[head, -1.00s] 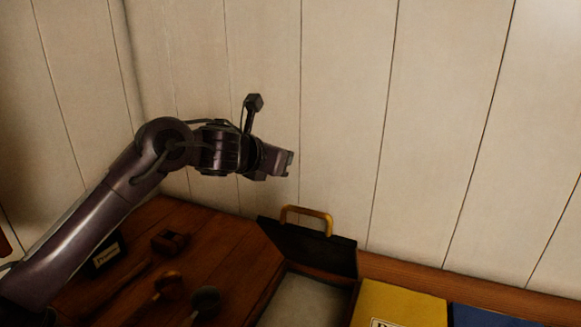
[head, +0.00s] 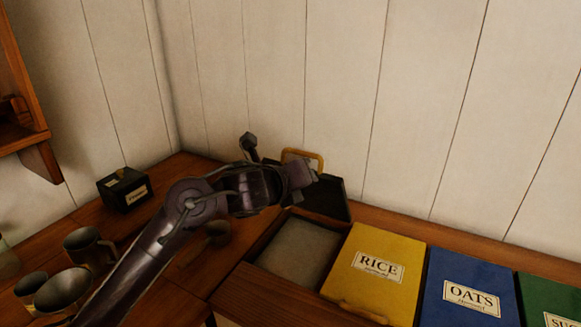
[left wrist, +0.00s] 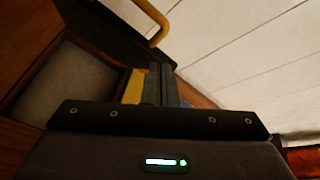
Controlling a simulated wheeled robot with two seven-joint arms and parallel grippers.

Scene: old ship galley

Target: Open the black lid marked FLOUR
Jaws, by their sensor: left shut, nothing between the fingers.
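The black lid (head: 333,197) stands raised at the back edge of its bin, leaning toward the wall, with a brass handle (head: 315,157) at its top. Its marking does not show. The bin's opening (head: 298,250) is uncovered, with a pale grey surface inside. My left gripper (head: 308,174) is in front of the raised lid and hides part of it. In the left wrist view the closed fingers (left wrist: 161,84) have nothing between them, with the lid (left wrist: 110,35) and handle (left wrist: 158,30) beyond. I cannot tell whether they touch the lid. My right gripper is not in view.
Closed yellow RICE (head: 375,270), blue OATS (head: 470,290) and green (head: 550,300) lids lie to the right. A black box (head: 124,189) and metal mugs (head: 90,247) stand on the counter at left. A wooden shelf (head: 20,100) hangs upper left; the plank wall is behind.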

